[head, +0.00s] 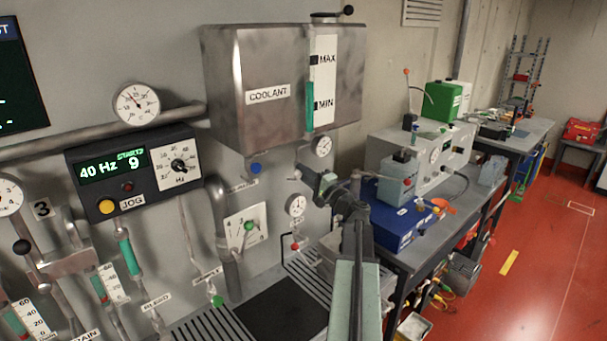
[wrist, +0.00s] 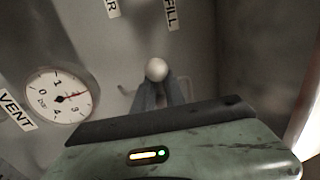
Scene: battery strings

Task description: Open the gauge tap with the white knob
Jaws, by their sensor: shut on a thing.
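The white knob (wrist: 157,69) shows in the wrist view as a pale ball at the tips of my gripper's fingers (wrist: 161,90). The fingers close in on it from below in that view, and my gripper is shut on it. In the head view my gripper (head: 304,173) is at the wall panel under the coolant tank, and the knob is small and mostly hidden there. A small round gauge (head: 323,146) sits just above my gripper in the head view. The tap's body and lever are largely hidden behind the fingers.
Another small gauge (head: 296,206) is below, with a red knob (head: 294,246) under it. A blue knob (head: 256,169) is to the left. The coolant tank (head: 270,85) juts out overhead. A bench with a blue box (head: 398,222) stands to the right.

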